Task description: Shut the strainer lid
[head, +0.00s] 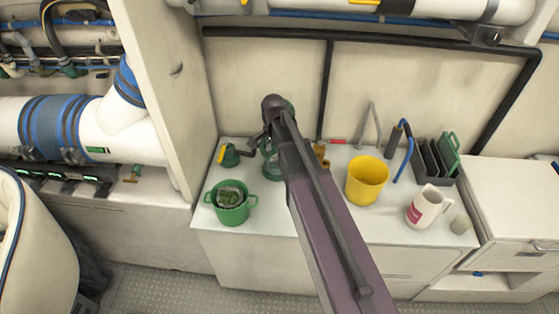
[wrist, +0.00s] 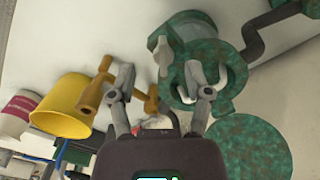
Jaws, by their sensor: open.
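The strainer (wrist: 188,28) is a mottled green, round-bodied fitting with a pale loop in its mouth and a grey wing-shaped knob at its side. In the head view the strainer (head: 270,151) is partly hidden behind my arm. A green disc, which looks like its lid (wrist: 250,148), stands open beside the body, at the lower right of the wrist view. My gripper (wrist: 160,78) is open and empty. Its right finger overlaps the strainer mouth in the picture; I cannot tell whether it touches. Its left finger is in front of a brass fitting.
The brass fitting (wrist: 95,92) stands close to the strainer. A green bucket (head: 231,207) stands at the front left. The counter (head: 300,240) has bare room at its front.

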